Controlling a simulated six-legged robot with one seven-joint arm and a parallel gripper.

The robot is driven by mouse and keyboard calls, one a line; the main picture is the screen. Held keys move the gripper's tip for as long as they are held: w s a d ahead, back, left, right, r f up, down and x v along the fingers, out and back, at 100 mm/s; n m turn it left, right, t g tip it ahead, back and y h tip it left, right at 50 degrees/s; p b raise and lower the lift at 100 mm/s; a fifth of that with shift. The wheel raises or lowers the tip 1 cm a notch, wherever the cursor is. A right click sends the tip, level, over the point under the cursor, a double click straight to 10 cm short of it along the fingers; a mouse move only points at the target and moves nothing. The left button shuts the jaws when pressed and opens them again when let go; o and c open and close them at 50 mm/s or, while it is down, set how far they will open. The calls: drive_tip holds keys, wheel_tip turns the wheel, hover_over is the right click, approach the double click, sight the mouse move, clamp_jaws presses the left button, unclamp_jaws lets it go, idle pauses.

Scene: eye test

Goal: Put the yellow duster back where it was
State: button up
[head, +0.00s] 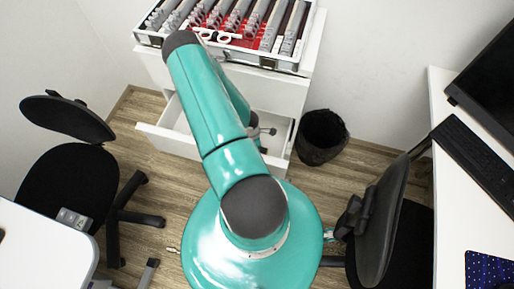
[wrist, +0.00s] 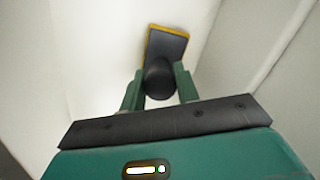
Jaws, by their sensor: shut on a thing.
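The yellow duster (wrist: 168,44) shows in the wrist view as a dark flat plate with a yellow edge and a dark round knob. My gripper (wrist: 159,77) is shut on that knob, with one green finger on each side. White surfaces surround the duster, and I cannot tell whether it touches them. In the head view my teal arm reaches to a white cabinet with an open drawer (head: 168,138). The arm covers much of the drawer, and I cannot make out the duster there.
A tray (head: 268,59) of grey items on red stands on the white cabinet (head: 295,93). A black bin (head: 322,140) stands right of the drawer. Black chairs stand left (head: 68,180) and right (head: 375,235). A desk (head: 447,205) with a keyboard (head: 478,160) lines the right side.

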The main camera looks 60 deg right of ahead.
drive_tip(key=shift+s+f, duration=0.1)
drive_tip(key=shift+f, duration=1.5)
drive_tip(key=shift+f, duration=0.15)
drive_tip(key=o, duration=1)
drive_tip(key=r, duration=0.4)
drive_tip(key=w+r, duration=0.1)
drive_tip(key=r, duration=0.3)
drive_tip(key=a+r, duration=0.1)
drive_tip(key=r, duration=0.3)
drive_tip(key=shift+w+r, duration=0.1)
drive_tip(key=shift+w, duration=0.1)
